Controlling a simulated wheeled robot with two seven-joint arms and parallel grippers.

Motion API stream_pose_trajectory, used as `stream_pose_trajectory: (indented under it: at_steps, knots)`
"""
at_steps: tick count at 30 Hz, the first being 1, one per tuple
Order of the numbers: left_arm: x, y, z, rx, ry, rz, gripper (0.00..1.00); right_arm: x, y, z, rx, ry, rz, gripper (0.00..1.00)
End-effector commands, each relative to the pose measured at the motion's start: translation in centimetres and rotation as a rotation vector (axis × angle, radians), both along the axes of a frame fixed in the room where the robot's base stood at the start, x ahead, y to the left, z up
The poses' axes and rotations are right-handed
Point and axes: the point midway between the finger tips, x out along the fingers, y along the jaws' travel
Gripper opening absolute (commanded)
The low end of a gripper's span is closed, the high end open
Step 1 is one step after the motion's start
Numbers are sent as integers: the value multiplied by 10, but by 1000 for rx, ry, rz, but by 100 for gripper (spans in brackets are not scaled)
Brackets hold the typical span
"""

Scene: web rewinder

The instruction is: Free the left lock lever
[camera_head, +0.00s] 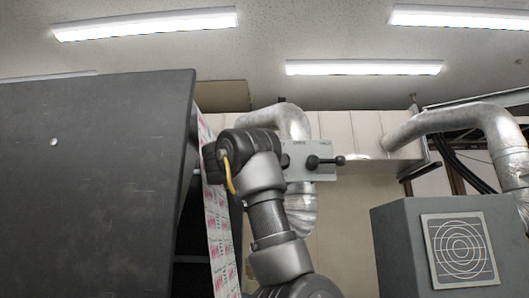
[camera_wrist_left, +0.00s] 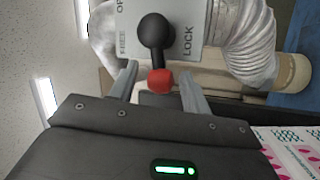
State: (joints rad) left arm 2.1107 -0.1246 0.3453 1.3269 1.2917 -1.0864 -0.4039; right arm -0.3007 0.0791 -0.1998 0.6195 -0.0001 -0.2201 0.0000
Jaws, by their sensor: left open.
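A grey lock panel (camera_head: 318,172) hangs near the middle of the head view, partly covered by my left arm. A black lever with a ball knob (camera_head: 340,160) shows at its right side. In the left wrist view, a black lever (camera_wrist_left: 154,42) with a red tip (camera_wrist_left: 160,81) is on the panel (camera_wrist_left: 194,12), between the FREE and LOCK markings. My left gripper (camera_wrist_left: 158,76) is open, one finger on each side of the red tip. I see gaps there, with no clear contact. The fingertips are hidden in the head view. My right gripper is not in view.
A large dark panel (camera_head: 95,185) fills the left, beside a printed web (camera_head: 218,235). Silver ducts (camera_head: 300,205) run behind the lock panel. A grey cabinet with a round grille (camera_head: 460,250) stands at the right. Open space lies between the lock panel and the cabinet.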

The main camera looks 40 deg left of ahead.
Motion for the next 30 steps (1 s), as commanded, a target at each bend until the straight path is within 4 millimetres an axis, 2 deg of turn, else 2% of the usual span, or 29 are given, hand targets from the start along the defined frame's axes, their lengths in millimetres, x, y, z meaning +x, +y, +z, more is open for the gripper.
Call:
stream_pose_trajectory:
  at_steps: [3, 13, 23, 30]
  knots:
    - [5, 1, 2, 0, 1, 0, 48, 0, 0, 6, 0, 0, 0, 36]
    - [6, 2, 1, 0, 0, 0, 46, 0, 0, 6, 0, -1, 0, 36]
    - [6, 2, 1, 0, 0, 0, 4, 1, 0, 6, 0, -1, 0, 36]
    - [5, 2, 1, 21, 15, 0, 4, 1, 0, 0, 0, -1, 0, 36]
